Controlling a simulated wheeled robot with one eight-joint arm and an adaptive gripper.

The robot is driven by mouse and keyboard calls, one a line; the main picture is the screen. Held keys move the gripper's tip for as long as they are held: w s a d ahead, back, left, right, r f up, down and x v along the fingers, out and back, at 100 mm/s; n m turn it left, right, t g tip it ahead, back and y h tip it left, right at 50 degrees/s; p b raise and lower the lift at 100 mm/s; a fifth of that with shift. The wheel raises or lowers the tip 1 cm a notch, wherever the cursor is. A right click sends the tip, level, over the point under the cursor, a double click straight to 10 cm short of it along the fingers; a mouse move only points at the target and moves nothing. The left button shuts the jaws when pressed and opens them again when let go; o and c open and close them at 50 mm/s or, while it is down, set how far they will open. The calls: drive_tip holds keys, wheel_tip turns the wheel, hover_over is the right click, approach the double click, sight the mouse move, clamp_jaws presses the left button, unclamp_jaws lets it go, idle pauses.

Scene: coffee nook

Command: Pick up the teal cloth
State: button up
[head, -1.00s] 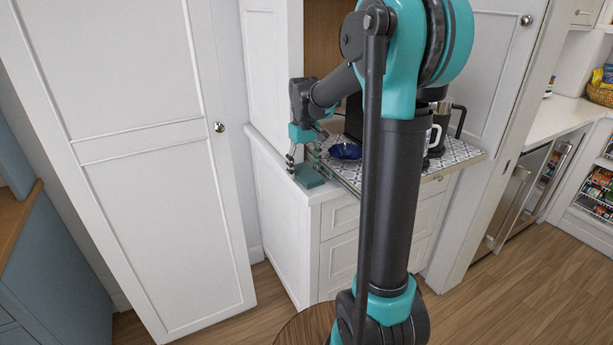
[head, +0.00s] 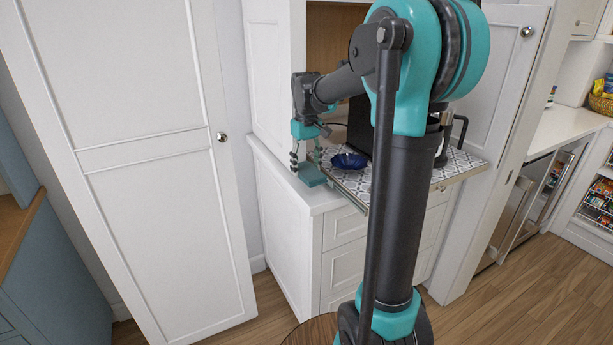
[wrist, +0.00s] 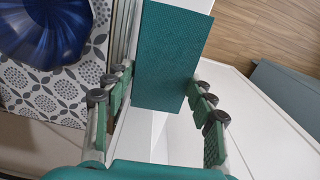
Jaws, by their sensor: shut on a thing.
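The teal cloth (wrist: 172,55) is a flat rectangle between my gripper's fingers in the wrist view. In the head view the cloth (head: 312,176) shows small at the left end of the white counter. My gripper (wrist: 160,85) has a finger pair at each side of the cloth and is shut on it. In the head view my gripper (head: 306,163) points down over the cloth. I cannot tell whether the cloth touches the counter or is slightly above it.
A blue fluted bowl (wrist: 45,28) sits on a patterned pull-out shelf (wrist: 45,98) beside the cloth; the bowl (head: 349,161) also shows in the head view. A dark coffee machine (head: 360,125) stands behind. A tall white door (head: 150,190) is at the left.

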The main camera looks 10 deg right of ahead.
sight(306, 169)
wheel_tip(306, 169, up, 16)
drive_tip(key=shift+f, duration=0.1)
drive_tip(key=shift+o, duration=1.3)
drive_tip(key=c, duration=0.3)
drive_tip(key=shift+s, duration=0.1)
